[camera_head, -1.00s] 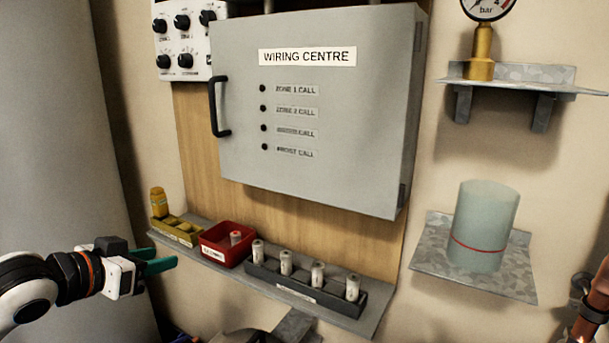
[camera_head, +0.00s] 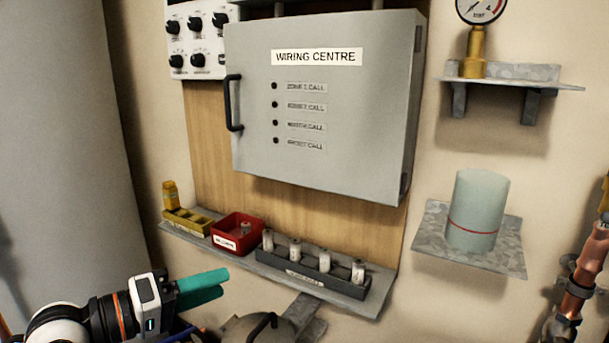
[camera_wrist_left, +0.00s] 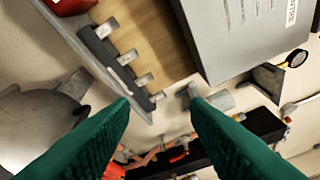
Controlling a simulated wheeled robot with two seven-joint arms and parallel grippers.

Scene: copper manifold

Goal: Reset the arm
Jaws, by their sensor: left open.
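My left gripper (camera_head: 203,288) has green fingers and reaches in from the lower left in the head view, below the shelf and apart from it. In the left wrist view its two fingers (camera_wrist_left: 160,105) stand apart with nothing between them. My right gripper does not show in either view.
A grey shelf (camera_head: 372,306) under the wiring centre cabinet (camera_head: 315,120) bears a yellow tray (camera_head: 190,221), a red bin (camera_head: 237,233) and a dark rack (camera_head: 315,273) with several pale cylinders. A glass cylinder (camera_head: 478,212) stands on a bracket at right. Copper pipes (camera_head: 580,285) rise at lower right.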

